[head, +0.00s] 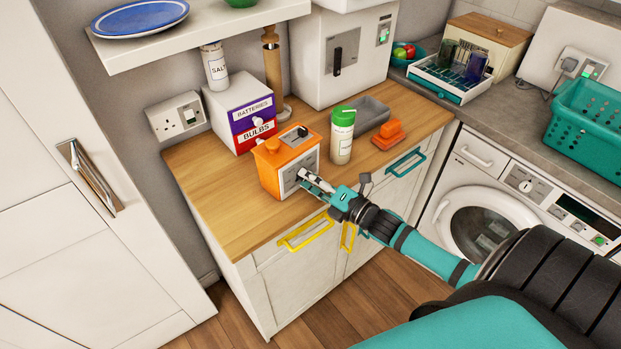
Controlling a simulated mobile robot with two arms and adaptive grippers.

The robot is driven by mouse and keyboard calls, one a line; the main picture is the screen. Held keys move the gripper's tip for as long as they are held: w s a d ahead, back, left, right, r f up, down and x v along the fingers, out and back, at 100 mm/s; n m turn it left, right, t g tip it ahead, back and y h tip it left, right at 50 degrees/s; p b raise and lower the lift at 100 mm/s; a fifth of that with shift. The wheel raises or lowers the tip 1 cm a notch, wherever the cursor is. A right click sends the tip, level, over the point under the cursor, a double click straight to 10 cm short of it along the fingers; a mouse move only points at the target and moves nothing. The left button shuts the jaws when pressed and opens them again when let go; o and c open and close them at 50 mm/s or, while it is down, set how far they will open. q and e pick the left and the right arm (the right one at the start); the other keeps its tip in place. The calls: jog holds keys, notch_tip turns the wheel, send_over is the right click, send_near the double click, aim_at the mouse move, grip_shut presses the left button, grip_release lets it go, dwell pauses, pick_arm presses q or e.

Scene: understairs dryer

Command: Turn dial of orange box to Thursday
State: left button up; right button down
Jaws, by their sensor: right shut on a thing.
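The orange box (271,164) stands on the wooden counter near its front edge, with a grey panel on its front face. My right gripper (313,182) reaches in from the right and is at this front panel. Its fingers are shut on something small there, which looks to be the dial. The fingers hide the dial, so I cannot read its setting. A dark lever or handle sits on the box's top. My left gripper is not in view.
A green-lidded jar (342,136) stands just right of the orange box. A batteries and bulbs box (241,116) stands behind it. An orange scrubber-like item (389,135) lies farther right. Yellow drawer handle (306,232) sticks out below the counter edge. The counter's left front is clear.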

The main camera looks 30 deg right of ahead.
jog(key=m+p, duration=0.1)
jog(key=m, duration=0.5)
jog(key=shift+m+t, duration=0.4)
jog(key=m+h+p, duration=0.1)
jog(key=m, duration=0.5)
jog(key=shift+m, duration=0.4)
jog(key=m+p, duration=0.1)
jog(key=m, duration=0.2)
jog(key=m+h+p, duration=0.1)
jog(key=m, duration=0.3)
jog(key=shift+a+t, duration=0.1)
jog(key=shift+t, duration=0.2)
jog(key=m+p, duration=0.1)
jog(key=m, duration=0.5)
jog(key=shift+f+h, duration=0.1)
jog(key=shift+h, duration=0.3)
jog(key=c, duration=1)
grip_release()
jog(key=s+d, duration=0.1)
jog(key=s, duration=1.1)
jog(key=shift+d+f, duration=0.15)
jog(key=shift+f, duration=0.2)
